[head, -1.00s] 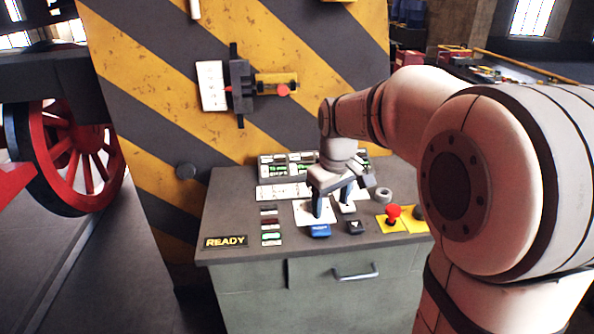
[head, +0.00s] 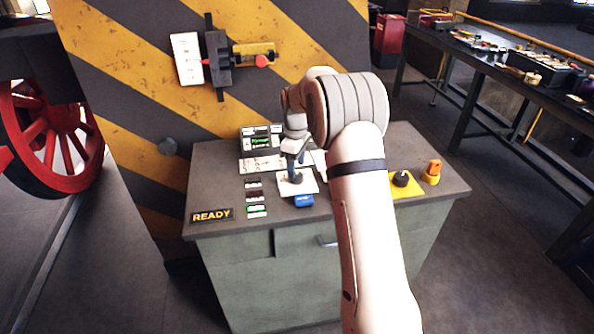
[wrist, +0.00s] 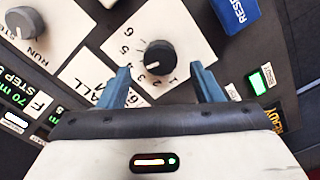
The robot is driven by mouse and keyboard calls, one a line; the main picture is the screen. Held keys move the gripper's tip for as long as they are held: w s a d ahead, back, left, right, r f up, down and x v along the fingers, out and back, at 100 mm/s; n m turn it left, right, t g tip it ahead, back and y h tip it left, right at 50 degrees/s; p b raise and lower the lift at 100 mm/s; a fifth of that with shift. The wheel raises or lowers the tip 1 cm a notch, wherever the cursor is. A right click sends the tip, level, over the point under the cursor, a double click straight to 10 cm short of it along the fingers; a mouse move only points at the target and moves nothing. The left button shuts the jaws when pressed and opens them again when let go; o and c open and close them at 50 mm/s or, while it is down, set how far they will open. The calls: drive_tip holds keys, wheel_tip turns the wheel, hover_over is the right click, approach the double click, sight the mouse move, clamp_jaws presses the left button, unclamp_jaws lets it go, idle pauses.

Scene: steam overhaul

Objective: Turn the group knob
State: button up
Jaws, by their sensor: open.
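The knob with numbers around it (wrist: 158,54) is black with a white pointer mark, on a white plate (wrist: 128,38). It appears to be the group knob, though no such label is readable. In the wrist view it stands between and slightly beyond the fingertips of my gripper (wrist: 161,70). My gripper is open, with one blue finger on each side and a gap to the knob. In the head view my gripper (head: 292,170) points down at the left white plate (head: 308,187), and the knob is mostly hidden there.
A grey RUN/STEP knob (wrist: 25,22) is beside it in the wrist view. A blue RESET-like block (head: 304,200) sits at the plate's front. A black knob (head: 401,179) and an orange knob (head: 432,172) stand right. The READY sign (head: 212,215) is at front left.

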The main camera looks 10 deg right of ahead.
sight(297, 177)
drive_tip(key=shift+f, duration=1.5)
drive_tip(key=shift+c, duration=0.3)
drive_tip(key=c, duration=0.9)
